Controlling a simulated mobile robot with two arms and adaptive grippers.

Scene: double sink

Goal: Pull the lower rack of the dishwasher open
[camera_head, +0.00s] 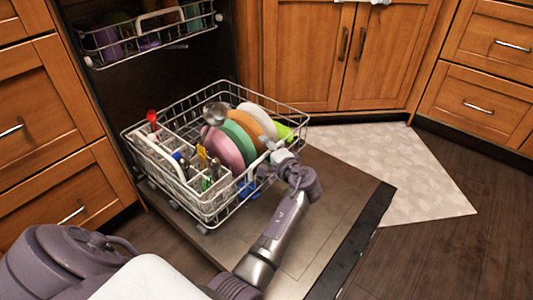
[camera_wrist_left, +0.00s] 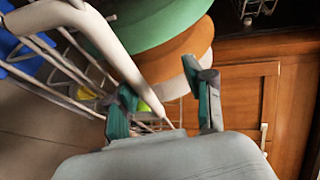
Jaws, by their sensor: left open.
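The lower rack (camera_head: 291,98) of the dishwasher is a white wire basket. It stands out of the cavity, over the lowered door (camera_head: 300,225). It holds plates, a ladle and cutlery. My left gripper (camera_head: 277,163) is at the rack's near right side, by its front edge. In the left wrist view my left gripper (camera_wrist_left: 168,90) has its two fingers apart. The rack's thick white bar (camera_wrist_left: 125,62) runs down toward the space between them; I cannot tell whether they touch it. The gripper hides part of the rack's front in the head view. My right gripper is not in view.
The upper rack (camera_head: 150,45) holds cups inside the dishwasher. Wooden drawers (camera_head: 55,150) stand at the left and cabinet doors (camera_head: 350,55) behind. A pale mat (camera_head: 400,170) lies right of the door. The floor (camera_head: 440,255) at the lower right is clear.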

